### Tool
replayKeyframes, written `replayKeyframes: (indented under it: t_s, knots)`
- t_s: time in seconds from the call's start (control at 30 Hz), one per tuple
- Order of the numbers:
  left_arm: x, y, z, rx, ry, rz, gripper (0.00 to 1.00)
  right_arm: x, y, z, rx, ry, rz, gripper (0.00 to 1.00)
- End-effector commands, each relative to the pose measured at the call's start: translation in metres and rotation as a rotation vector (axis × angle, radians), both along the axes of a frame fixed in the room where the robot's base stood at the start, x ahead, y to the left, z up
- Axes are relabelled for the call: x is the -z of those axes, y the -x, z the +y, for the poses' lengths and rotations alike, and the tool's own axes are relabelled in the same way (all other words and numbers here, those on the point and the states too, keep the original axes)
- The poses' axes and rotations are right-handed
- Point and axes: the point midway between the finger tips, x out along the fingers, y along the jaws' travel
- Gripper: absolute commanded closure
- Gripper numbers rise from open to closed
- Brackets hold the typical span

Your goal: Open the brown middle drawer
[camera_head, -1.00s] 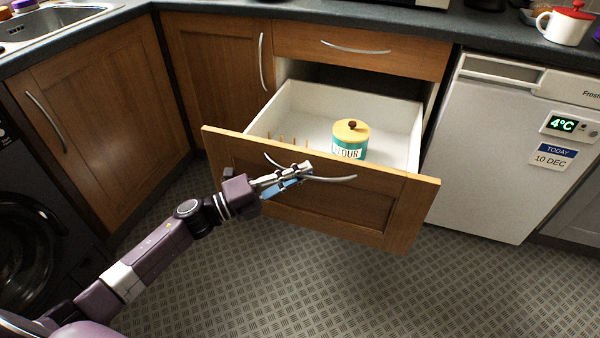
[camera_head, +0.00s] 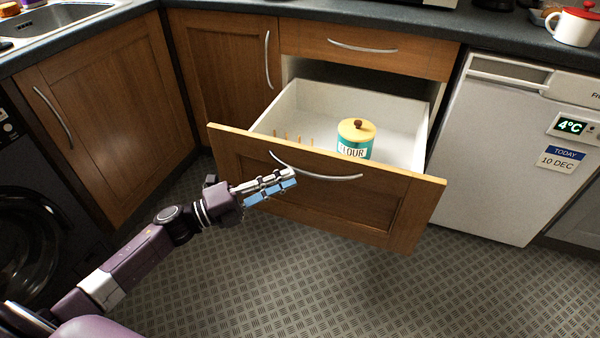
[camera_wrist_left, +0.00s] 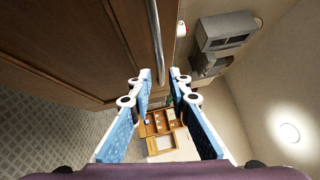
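The brown middle drawer (camera_head: 325,200) is pulled far out below a closed top drawer. Its white inside shows, with a teal and yellow flour jar (camera_head: 356,139) and several small wooden pegs (camera_head: 292,140) in it. Its curved silver handle (camera_head: 330,177) is on the front panel; a silver handle (camera_wrist_left: 155,40) also shows in the left wrist view. My left gripper (camera_head: 285,182) is just in front of the panel, by the handle's left part. In the left wrist view its blue-padded fingers (camera_wrist_left: 160,82) are apart with nothing held between them. My right gripper is not in view.
The closed top drawer (camera_head: 365,50) sits under the dark worktop (camera_head: 230,7). A white fridge (camera_head: 490,150) stands to the right, wooden cabinets (camera_head: 110,110) and a dark washing machine (camera_head: 35,220) to the left. The patterned floor (camera_head: 330,290) in front is clear.

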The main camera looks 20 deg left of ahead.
Motion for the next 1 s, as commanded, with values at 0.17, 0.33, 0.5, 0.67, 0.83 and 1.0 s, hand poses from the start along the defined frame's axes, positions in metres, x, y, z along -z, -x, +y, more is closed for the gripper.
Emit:
replayKeyframes:
  t_s: [0.17, 0.33, 0.5, 0.67, 0.83, 1.0]
  knots:
    - [0.006, 0.024, 0.026, -0.001, -0.001, 0.004, 0.82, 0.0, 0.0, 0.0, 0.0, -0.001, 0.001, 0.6]
    - [0.008, 0.038, 0.041, 0.0, -0.001, 0.001, 0.82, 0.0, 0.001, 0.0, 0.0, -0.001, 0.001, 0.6]
    - [0.009, 0.043, 0.047, -0.001, 0.0, 0.0, 0.82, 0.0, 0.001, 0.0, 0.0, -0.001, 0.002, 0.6]
    - [0.009, 0.043, 0.047, 0.0, 0.0, 0.0, 0.82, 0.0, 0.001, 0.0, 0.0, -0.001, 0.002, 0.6]
    - [0.009, 0.043, 0.047, 0.0, 0.0, 0.0, 0.82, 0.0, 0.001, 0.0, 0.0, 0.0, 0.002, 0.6]
    - [0.009, 0.042, 0.047, -0.003, 0.002, 0.001, 0.82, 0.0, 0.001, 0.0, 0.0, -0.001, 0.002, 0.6]
